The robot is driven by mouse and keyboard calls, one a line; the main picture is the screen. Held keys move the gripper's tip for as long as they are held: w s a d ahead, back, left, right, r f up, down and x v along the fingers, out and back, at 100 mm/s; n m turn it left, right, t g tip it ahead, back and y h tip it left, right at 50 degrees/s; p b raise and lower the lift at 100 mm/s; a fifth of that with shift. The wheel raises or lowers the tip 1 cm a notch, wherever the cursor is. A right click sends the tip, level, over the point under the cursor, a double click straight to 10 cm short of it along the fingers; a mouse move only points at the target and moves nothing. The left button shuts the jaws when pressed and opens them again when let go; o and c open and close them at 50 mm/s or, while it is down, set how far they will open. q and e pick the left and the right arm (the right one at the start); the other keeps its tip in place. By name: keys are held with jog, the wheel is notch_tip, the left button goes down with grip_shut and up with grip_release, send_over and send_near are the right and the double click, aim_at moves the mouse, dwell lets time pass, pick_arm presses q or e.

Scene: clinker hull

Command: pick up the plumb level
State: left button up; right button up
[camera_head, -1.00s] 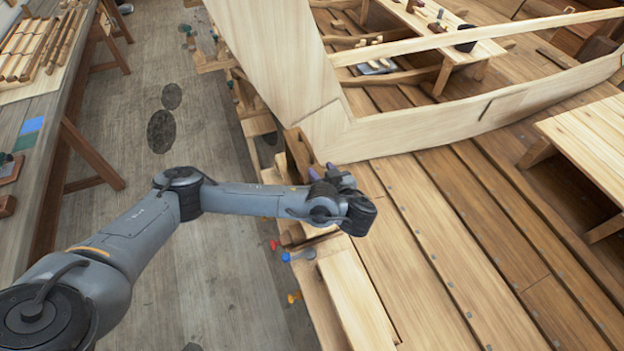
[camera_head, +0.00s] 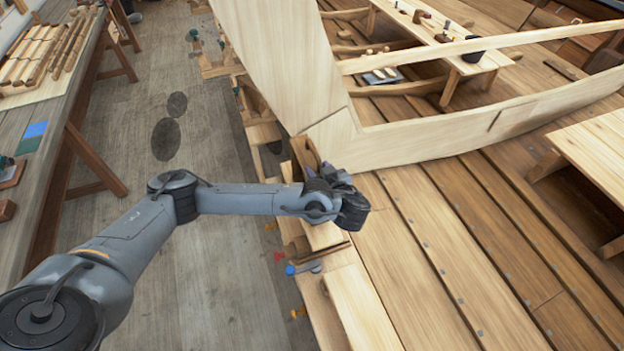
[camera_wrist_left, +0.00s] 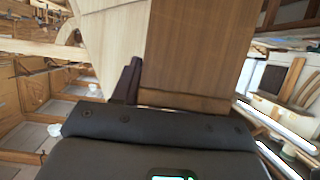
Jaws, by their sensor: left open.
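I cannot pick out the plumb level for sure in either view. My left gripper (camera_head: 319,172) is beside the foot of the pale upright hull timber (camera_head: 325,140), its dark purplish fingers pointing away from the head camera. It is open, and I see nothing held. The gap between its fingers is largely hidden by the wrist in the head view. In the left wrist view dark fingers (camera_wrist_left: 127,82) stand in front of a brown wooden face (camera_wrist_left: 198,50). My right gripper is not in view.
A blue-handled clamp (camera_head: 303,268) and a red-ended piece sit along the plank edge below my left wrist. A long workbench (camera_head: 50,115) with wooden strips stands at the left. A small bench (camera_head: 480,58) with tools is inside the hull. The grey floor between is mostly clear.

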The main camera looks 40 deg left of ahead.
pick_arm(q)
jog(key=shift+f, duration=0.15)
jog(key=shift+d+f, duration=0.1)
jog(key=shift+c, duration=0.2)
grip_shut()
dwell(1.1)
